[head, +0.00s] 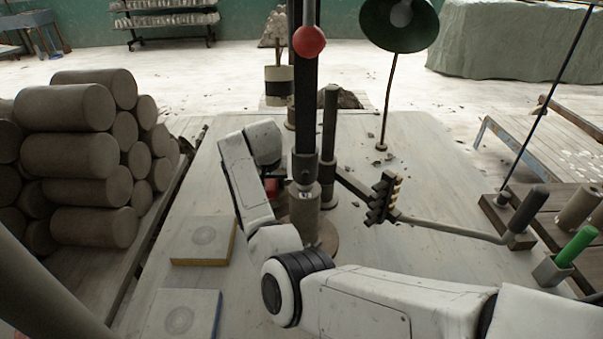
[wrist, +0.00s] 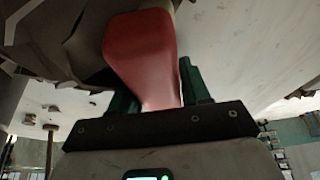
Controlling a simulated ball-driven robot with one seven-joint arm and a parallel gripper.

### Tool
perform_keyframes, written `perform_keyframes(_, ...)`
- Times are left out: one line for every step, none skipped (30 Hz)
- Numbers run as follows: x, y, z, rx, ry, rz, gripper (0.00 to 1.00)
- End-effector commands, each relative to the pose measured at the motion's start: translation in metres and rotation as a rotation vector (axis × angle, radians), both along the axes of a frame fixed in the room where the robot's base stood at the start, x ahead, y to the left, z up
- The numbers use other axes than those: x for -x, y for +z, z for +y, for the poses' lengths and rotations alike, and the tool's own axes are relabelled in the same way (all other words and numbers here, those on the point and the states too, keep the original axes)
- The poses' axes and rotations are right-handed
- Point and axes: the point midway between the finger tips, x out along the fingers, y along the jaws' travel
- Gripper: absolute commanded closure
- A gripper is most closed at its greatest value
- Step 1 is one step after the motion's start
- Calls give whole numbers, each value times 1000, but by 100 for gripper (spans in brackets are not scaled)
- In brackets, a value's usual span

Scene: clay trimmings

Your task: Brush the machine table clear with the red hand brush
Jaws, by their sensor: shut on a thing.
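The pale machine table (head: 420,155) carries scattered dark clay crumbs (head: 385,160) behind and to the right of the machine column. My gripper (wrist: 155,92) is shut on the red hand brush (wrist: 143,50), with a dark green finger on either side of its handle. In the head view a small red part of the brush (head: 271,187) shows just left of the column. My gripper is mostly hidden there behind my arm and the column. Dark grey-brown flakes fill the upper left of the wrist view; I cannot tell whether they touch the brush. The bristles are not clearly visible.
The machine column (head: 305,110) and a lever with a dark ribbed block (head: 383,198) stand close to my arm. Two square boards (head: 205,240) (head: 183,315) lie front left. Clay cylinders (head: 80,155) are stacked at left.

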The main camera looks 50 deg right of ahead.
Motion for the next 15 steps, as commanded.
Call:
perform_keyframes(3, 4, 3, 1, 1, 1, 78)
perform_keyframes(4, 4, 6, 1, 1, 1, 78)
perform_keyframes(6, 4, 8, 1, 1, 1, 78)
perform_keyframes(8, 4, 10, 1, 1, 1, 78)
perform_keyframes(9, 4, 12, 1, 1, 1, 78)
perform_keyframes(11, 4, 14, 1, 1, 1, 78)
perform_keyframes(12, 4, 16, 1, 1, 1, 78)
perform_keyframes(14, 4, 18, 1, 1, 1, 78)
perform_keyframes(16, 4, 21, 1, 1, 1, 78)
perform_keyframes(17, 4, 22, 2, 1, 2, 78)
perform_keyframes(19, 4, 24, 1, 1, 1, 78)
perform_keyframes(21, 5, 27, 2, 1, 1, 78)
perform_keyframes(22, 4, 29, 1, 2, 2, 78)
perform_keyframes(24, 3, 31, 1, 2, 2, 78)
perform_keyframes(26, 4, 33, 1, 1, 1, 78)
